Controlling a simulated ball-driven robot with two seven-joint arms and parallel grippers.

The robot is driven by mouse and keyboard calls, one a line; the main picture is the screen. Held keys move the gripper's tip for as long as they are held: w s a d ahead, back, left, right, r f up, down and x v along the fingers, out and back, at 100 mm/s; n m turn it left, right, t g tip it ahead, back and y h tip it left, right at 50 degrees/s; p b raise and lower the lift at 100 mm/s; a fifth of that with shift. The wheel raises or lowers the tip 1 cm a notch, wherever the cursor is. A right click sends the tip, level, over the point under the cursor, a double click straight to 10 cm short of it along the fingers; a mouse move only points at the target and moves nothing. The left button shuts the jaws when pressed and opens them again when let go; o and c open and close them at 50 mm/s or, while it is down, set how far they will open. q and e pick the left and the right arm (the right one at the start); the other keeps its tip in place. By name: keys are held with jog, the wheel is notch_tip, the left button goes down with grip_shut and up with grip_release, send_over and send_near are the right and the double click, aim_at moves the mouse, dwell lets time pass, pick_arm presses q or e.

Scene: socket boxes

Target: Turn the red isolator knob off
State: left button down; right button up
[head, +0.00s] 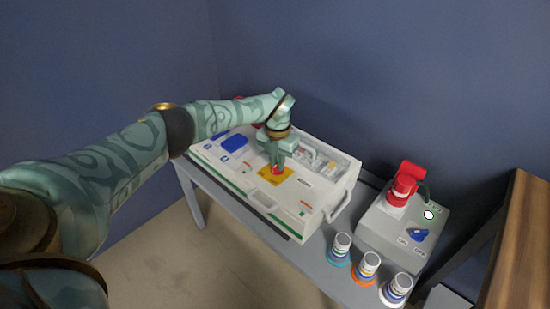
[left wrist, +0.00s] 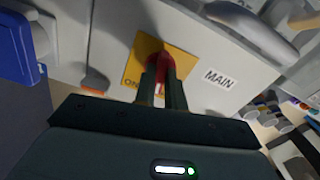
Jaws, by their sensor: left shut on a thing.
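The red isolator knob (head: 276,170) sits on a yellow plate (head: 285,178) on top of the white socket box (head: 236,183). My left gripper (head: 277,165) reaches down onto the knob and is shut on it. In the left wrist view the red knob (left wrist: 157,62) shows between the two fingers (left wrist: 161,85), over the yellow plate (left wrist: 133,65) beside a "MAIN" label (left wrist: 218,78). The fingers hide much of the knob, so I cannot tell its exact angle. My right gripper is not in view.
A grey box (head: 385,232) with a red plug (head: 405,182) and a blue knob (head: 419,235) stands to the right. Several ringed white plugs (head: 367,266) stand at the table's front edge. A blue socket cover (head: 235,144) lies left of the gripper. A wooden post (head: 522,240) rises at far right.

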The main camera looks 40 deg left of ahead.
pick_arm(q)
jog(key=n+p, duration=0.1)
jog(key=n, duration=0.2)
jog(key=shift+r+n, duration=0.15)
jog(key=shift+n, duration=0.15)
jog(key=shift+w+n+p, duration=0.1)
jog(key=shift+n+p, duration=0.55)
jog(key=shift+n, duration=0.85)
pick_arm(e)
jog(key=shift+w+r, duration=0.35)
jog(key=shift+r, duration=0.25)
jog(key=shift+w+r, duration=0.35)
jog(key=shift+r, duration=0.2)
pick_arm(q)
jog(key=c, duration=1.5)
grip_release()
jog(key=shift+o, duration=0.2)
